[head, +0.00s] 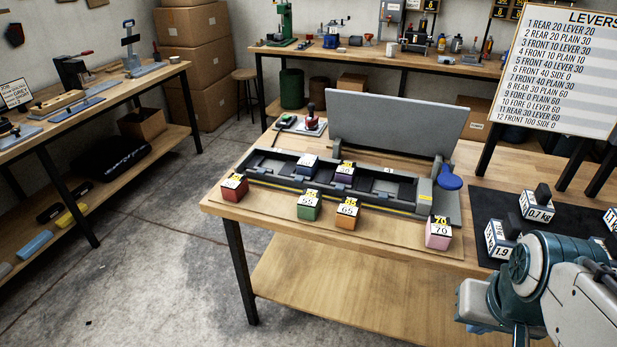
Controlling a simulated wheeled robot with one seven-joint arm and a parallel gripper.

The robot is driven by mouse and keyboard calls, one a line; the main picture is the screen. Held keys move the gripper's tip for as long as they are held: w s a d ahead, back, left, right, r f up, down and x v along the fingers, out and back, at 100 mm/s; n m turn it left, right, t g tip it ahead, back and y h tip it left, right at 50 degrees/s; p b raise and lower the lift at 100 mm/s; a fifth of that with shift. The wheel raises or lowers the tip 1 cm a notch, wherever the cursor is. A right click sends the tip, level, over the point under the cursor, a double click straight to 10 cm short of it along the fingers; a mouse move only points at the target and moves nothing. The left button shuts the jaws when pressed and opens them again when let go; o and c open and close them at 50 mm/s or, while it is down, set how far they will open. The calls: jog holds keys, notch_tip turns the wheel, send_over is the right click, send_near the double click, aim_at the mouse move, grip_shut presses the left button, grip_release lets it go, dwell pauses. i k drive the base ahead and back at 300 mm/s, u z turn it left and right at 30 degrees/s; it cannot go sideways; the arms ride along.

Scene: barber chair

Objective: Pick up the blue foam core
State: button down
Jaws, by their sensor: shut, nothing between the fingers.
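A small dark blue block (307,171) with a white label sits in the long black tray fixture (262,163) on the middle bench. It is the blue block among the labelled blocks, and its number is too small to read surely. A purple block (345,178) sits in the fixture to its right. A light blue rounded piece (35,245) also lies on the lower shelf at the far left. I cannot tell from looks alone which is the foam core. My arm enters at lower right, apart from the blocks; my gripper's fingertips are not visible.
Red (233,188), green (308,206), orange (347,213) and pink (438,233) blocks stand along the fixture's front. A raised grey panel (393,122) stands behind it. Labelled weights (537,207) rest on a black mat at right. A lever board (553,65) stands behind.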

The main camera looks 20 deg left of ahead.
aim_at(307, 165)
jog(key=u, duration=0.85)
jog(key=i, duration=1.15)
jog(key=z, duration=0.8)
jog(key=k, duration=0.8)
jog(key=u, duration=0.7)
jog(key=i, duration=1)
